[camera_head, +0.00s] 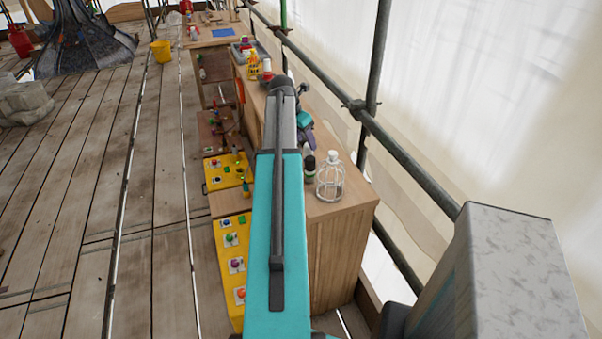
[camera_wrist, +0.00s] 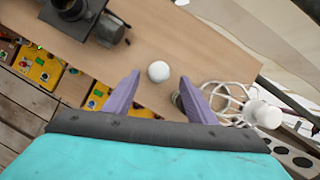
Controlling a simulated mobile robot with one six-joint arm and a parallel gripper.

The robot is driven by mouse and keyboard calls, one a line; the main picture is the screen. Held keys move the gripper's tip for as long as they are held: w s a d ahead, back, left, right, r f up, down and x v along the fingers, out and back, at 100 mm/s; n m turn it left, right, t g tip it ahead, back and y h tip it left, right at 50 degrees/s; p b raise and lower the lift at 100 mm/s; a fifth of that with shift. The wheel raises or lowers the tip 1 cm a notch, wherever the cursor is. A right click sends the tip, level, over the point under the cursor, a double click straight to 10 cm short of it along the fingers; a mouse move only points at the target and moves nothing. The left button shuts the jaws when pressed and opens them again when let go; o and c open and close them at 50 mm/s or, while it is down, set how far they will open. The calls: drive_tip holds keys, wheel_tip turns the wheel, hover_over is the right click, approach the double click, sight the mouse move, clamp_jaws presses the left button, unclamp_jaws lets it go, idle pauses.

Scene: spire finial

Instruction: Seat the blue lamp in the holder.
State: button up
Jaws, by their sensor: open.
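My gripper (camera_wrist: 160,77) is open, its two purple fingers spread above the wooden bench top. A small white ball-shaped thing (camera_wrist: 158,71) shows between the fingertips; I see no contact. In the head view my gripper (camera_head: 305,139) is partly hidden behind my arm, over the bench. No blue lamp can be told for certain in either view. A yellow panel (camera_head: 223,172) and a nearer yellow panel (camera_head: 225,268) hold several small coloured round parts in white squares, partly hidden by my arm. I cannot tell which place is the holder.
A white wire-caged bottle (camera_head: 330,178) stands at the bench's near end, close to my gripper's right finger. A dark machine (camera_wrist: 90,17) sits on the bench. A scaffold rail (camera_head: 400,150) runs along the right. The plank floor at left is mostly clear.

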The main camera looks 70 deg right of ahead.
drive_tip(key=shift+d+p+x, duration=0.2)
drive_tip(key=shift+p+x, duration=0.45)
drive_tip(key=shift+x, duration=1.8)
drive_tip(key=shift+c, duration=0.2)
clamp_jaws()
